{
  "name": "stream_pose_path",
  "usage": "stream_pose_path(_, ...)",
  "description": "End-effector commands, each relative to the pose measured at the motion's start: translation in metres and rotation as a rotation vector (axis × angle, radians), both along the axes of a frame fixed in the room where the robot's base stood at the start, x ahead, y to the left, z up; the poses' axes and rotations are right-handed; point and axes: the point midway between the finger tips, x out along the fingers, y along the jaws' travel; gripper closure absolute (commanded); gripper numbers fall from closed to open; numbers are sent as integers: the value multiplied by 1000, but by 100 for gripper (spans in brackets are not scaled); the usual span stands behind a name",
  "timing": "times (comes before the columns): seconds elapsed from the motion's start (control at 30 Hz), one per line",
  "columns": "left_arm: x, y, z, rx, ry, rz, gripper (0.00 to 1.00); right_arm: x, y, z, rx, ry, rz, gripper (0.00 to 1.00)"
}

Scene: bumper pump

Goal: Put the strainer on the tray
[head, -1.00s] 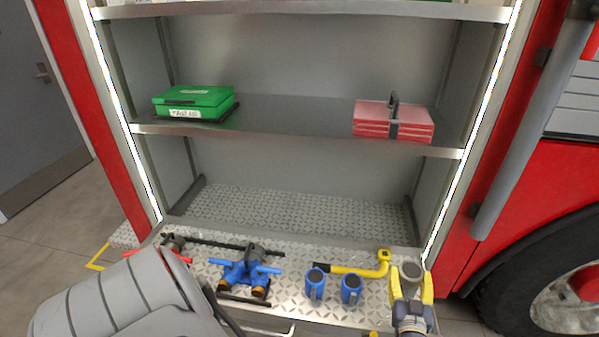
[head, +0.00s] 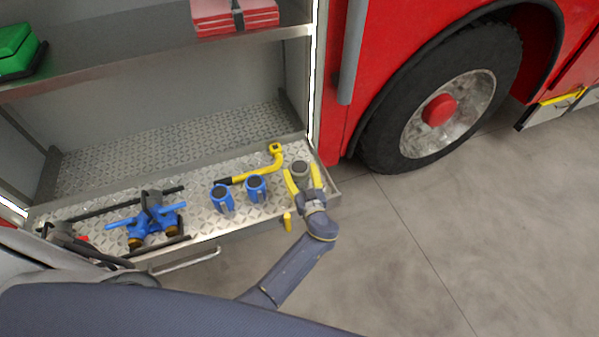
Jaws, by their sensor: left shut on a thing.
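The grey open-topped cylinder (head: 301,168), which I take to be the strainer, stands upright at the right end of the patterned metal tray (head: 196,222). My right gripper is not in view.
The blue pump (head: 150,222) sits on the tray's left half. Two blue cylinders (head: 222,198) (head: 256,188) and a yellow bent tool (head: 262,170) lie left of the gripper. Open floor lies in front.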

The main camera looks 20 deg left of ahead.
Motion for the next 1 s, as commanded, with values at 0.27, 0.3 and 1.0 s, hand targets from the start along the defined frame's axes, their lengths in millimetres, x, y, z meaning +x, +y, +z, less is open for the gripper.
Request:
stream_pose_path(0.27, 1, 0, 1, 1, -3, 0, 87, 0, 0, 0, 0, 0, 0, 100)
stream_pose_path(0.3, 1, 0, 1, 1, -3, 0, 87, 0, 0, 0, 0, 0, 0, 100)
stream_pose_path(1.0, -11, -8, -1, -1, 2, -1, 15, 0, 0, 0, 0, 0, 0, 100)
